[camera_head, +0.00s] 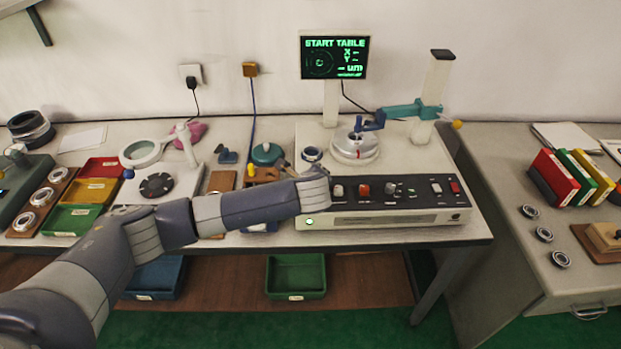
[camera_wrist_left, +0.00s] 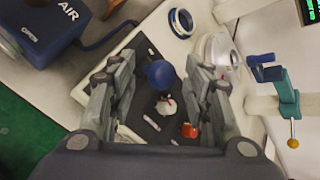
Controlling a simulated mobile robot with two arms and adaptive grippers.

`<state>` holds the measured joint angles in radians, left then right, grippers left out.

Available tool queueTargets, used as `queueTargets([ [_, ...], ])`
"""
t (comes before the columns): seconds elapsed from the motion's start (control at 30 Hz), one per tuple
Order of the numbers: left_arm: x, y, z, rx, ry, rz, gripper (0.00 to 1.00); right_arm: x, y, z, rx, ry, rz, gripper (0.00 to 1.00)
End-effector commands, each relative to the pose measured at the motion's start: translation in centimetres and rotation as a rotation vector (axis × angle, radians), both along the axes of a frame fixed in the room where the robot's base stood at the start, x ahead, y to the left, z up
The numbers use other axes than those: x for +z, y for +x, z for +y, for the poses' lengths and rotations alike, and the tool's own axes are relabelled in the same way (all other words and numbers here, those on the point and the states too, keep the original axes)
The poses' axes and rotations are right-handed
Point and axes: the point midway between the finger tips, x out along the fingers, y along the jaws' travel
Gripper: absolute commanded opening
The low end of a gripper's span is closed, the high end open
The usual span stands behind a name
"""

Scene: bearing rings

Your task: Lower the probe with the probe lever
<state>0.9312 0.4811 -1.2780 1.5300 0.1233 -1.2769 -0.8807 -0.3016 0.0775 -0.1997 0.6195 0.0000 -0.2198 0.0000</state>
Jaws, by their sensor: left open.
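My left gripper (camera_wrist_left: 160,62) is open in the left wrist view, with its fingers on either side of a blue ball knob (camera_wrist_left: 159,75) above the dark control panel (camera_wrist_left: 147,125). I cannot tell whether a finger touches the knob. In the head view my forearm covers the panel's left end (camera_head: 400,190) and hides the fingers. The teal probe arm (camera_head: 400,110) reaches from the white column (camera_head: 437,80) to above the round table (camera_head: 355,147). A yellow ball (camera_head: 457,124) sticks out at the column's right. My right gripper is not in view.
The screen (camera_head: 335,57) reads "START TABLE". A loose ring (camera_head: 311,154) lies left of the round table. A blue box marked "AIR" (camera_wrist_left: 45,30) stands near my gripper. Trays (camera_head: 75,219) and a magnifier (camera_head: 141,153) fill the bench's left.

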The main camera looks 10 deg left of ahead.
Motion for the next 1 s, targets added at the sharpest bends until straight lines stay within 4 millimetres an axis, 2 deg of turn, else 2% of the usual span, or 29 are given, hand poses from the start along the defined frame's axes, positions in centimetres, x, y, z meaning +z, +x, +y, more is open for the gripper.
queueTargets([
  [0.27,0.9,-1.1,-0.4,-0.002,-0.002,-0.001,0.45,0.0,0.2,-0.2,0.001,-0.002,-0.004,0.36],
  [0.7,5.6,-6.9,-1.9,-0.002,-0.002,-0.001,0.45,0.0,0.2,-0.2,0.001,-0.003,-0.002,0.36],
  [1.0,7.3,-9.0,-2.4,0.000,0.000,0.000,0.45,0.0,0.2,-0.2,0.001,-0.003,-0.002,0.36],
])
